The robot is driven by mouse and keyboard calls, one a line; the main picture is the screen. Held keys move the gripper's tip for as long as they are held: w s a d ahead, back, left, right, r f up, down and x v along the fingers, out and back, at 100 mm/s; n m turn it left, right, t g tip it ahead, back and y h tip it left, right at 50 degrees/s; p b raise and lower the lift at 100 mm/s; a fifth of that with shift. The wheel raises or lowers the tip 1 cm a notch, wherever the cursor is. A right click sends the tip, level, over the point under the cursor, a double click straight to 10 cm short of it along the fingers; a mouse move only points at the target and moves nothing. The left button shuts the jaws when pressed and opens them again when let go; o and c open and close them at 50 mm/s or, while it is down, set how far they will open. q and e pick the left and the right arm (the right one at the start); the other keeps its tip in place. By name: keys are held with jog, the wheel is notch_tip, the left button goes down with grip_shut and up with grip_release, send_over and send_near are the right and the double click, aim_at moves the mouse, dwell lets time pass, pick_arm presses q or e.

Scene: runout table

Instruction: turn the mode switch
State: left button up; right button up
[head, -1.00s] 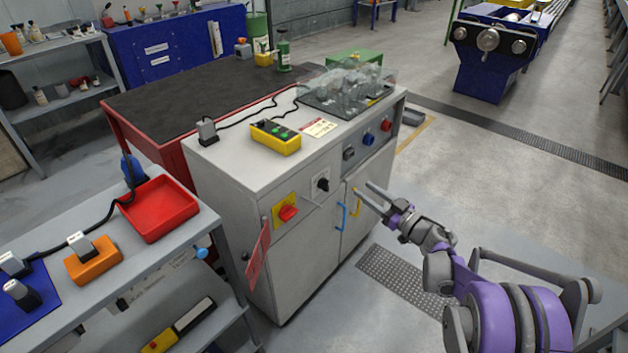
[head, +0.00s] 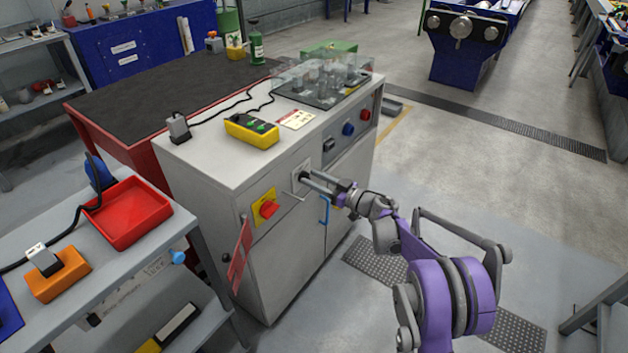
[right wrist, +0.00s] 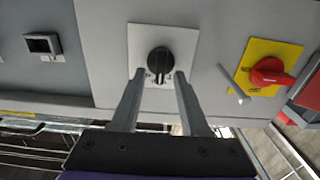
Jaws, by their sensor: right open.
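The mode switch, a black rotary knob (right wrist: 159,62) on a pale square plate (right wrist: 184,42), is on the front of the grey cabinet (head: 212,200). In the head view its plate (head: 297,186) shows, but the knob is mostly hidden by my gripper. My right gripper (head: 305,177) is at the cabinet front, pointing at the switch. In the right wrist view the open fingers (right wrist: 160,74) reach up to either side of the knob's lower part. I cannot tell whether they touch it. My left gripper is out of view.
A red rotary switch (right wrist: 270,73) on a yellow plate and a thin pale lever (right wrist: 236,96) sit beside the mode switch. A blue door handle (head: 324,209) is below my gripper. A red hanging tag (head: 240,255) is at the cabinet's left edge.

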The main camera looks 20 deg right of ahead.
jog(key=shift+w, duration=0.1)
grip_shut()
jog(key=shift+a+n, duration=0.1)
jog(key=shift+n, duration=0.2)
jog(key=n, duration=0.3)
jog(key=shift+a+n, duration=0.15)
jog(key=shift+n, duration=0.15)
jog(key=shift+s+a+f+n, duration=0.1)
jog(key=shift+s+n, duration=0.05)
jog(key=shift+n, duration=0.95)
jog(key=shift+s+f+n, duration=0.1)
jog(key=shift+n, duration=1)
grip_release()
